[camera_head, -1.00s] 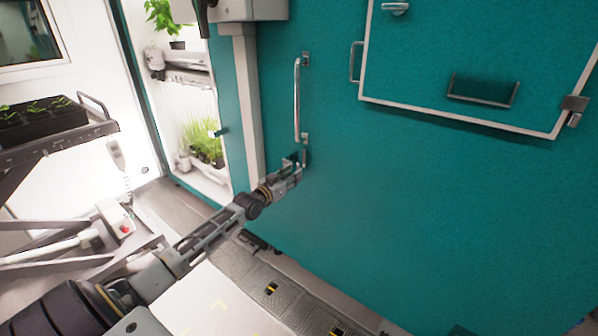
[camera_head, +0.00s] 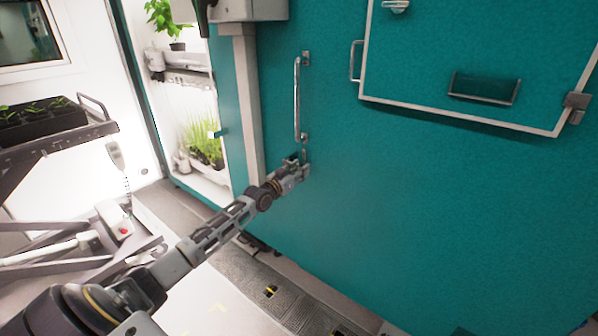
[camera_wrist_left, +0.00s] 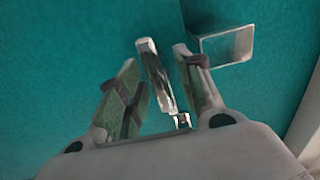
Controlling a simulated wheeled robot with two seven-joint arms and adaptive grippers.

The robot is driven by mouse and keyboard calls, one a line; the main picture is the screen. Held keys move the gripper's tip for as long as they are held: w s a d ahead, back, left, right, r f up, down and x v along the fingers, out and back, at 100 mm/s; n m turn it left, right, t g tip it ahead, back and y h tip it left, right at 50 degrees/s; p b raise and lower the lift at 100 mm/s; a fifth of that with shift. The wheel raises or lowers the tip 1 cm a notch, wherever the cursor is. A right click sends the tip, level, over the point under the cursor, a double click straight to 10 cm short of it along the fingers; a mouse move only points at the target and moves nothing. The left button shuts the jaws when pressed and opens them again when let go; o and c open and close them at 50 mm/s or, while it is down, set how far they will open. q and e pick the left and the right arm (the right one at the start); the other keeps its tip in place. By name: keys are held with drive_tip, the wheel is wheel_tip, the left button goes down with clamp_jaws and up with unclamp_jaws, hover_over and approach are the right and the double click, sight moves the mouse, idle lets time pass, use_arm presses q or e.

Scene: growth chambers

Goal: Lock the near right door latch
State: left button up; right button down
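The latch is a slim metal lever (camera_wrist_left: 155,75) on the teal door (camera_head: 400,210), just below the long vertical handle (camera_head: 297,98). In the left wrist view the lever stands between the two fingers of my left gripper (camera_wrist_left: 160,78). The gripper is open, with a gap on the left side of the lever and a narrower one on the right. A square metal bracket (camera_wrist_left: 228,45) is beside the right fingertip. In the head view my left gripper (camera_head: 301,162) is at the door surface and mostly hides the latch. My right gripper is in neither view.
A hatch with a white frame (camera_head: 460,120) and a small latch (camera_head: 577,105) is on the right. An open chamber with plants (camera_head: 203,140) is left of the door. A trolley with a seedling tray (camera_head: 35,120) stands at the left.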

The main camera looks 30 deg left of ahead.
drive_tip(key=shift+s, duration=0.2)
use_arm(q)
clamp_jaws()
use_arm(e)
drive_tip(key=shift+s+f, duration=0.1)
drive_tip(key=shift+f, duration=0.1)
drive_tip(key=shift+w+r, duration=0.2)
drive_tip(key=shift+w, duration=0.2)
